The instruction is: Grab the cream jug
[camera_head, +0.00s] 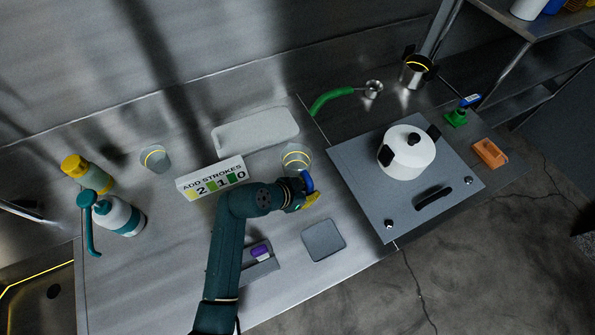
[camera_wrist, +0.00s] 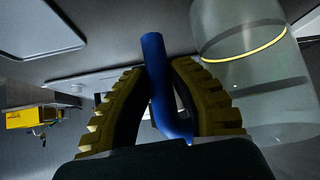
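The cream jug, which I take to be the clear vessel (camera_head: 296,157) with yellow bands and a blue handle, stands on the steel counter in the head view. My gripper (camera_head: 309,192) is at its near side. In the wrist view, the clear body (camera_wrist: 255,70) fills the upper right. The blue handle (camera_wrist: 154,65) runs between the two yellow ribbed fingers of my gripper (camera_wrist: 158,68). The fingertips are close in on both sides of the handle and look shut on it.
A score sign (camera_head: 213,180) stands left of my gripper. A white pot (camera_head: 407,155) sits on the griddle plate (camera_head: 365,190) at right. A dark square pad (camera_head: 323,240) lies in front.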

